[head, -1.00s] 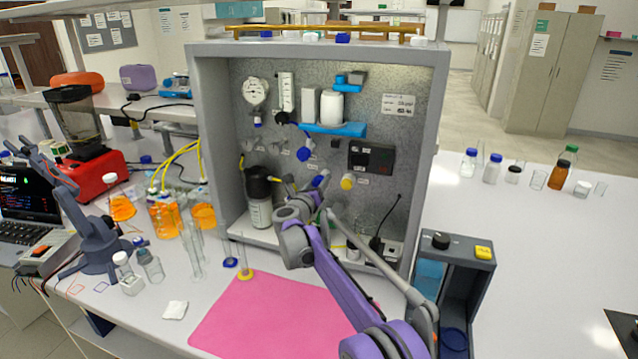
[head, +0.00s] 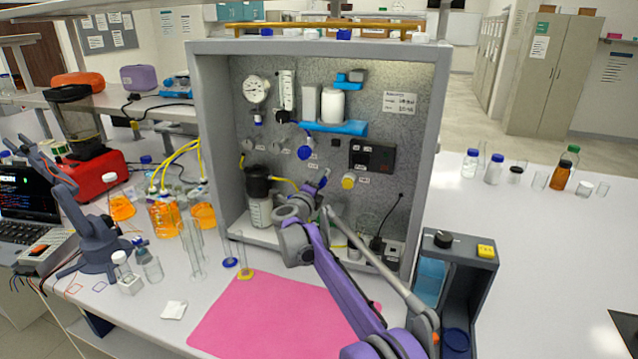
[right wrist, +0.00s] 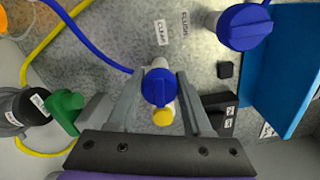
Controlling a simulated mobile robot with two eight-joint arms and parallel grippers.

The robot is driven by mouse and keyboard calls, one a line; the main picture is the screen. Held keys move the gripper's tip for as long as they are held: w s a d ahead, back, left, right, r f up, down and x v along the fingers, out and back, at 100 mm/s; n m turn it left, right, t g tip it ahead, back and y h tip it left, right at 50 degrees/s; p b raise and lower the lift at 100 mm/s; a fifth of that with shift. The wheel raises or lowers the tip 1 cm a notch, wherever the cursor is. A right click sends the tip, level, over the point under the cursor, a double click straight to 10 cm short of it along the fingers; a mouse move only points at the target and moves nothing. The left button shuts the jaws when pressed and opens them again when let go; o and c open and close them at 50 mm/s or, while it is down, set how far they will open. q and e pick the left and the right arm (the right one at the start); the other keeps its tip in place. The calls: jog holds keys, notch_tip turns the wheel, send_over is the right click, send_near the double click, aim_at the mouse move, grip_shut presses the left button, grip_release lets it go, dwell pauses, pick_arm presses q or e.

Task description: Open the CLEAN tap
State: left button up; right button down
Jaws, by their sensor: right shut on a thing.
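The blue tap (right wrist: 158,87) sits at the middle of the right wrist view, just below a label that reads CLEAN (right wrist: 161,32). My right gripper (right wrist: 160,90) has one finger on each side of it and is shut on it. The tap's raised handle ridge runs roughly up and down in that view. In the head view my right gripper (head: 318,192) reaches into the grey rig (head: 208,150) and partly hides the tap. My left gripper is not in view.
A second blue tap (right wrist: 243,27) is up and right, near a blue shelf (right wrist: 285,70). A green knob (right wrist: 65,112) is left of the fingers. A blue tube (right wrist: 85,45) and a yellow tube (right wrist: 50,55) run nearby. A pink mat (head: 265,315) lies before the rig.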

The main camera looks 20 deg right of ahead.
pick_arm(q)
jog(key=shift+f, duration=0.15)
pick_arm(e)
jog(key=shift+f+n, duration=0.1)
jog(key=shift+n, duration=0.6)
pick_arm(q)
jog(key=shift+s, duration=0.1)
pick_arm(e)
jog(key=shift+c, duration=1.7)
grip_release()
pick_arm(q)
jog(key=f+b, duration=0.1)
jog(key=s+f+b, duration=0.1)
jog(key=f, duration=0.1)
pick_arm(e)
jog(key=v, duration=1.1)
jog(key=shift+w, duration=0.1)
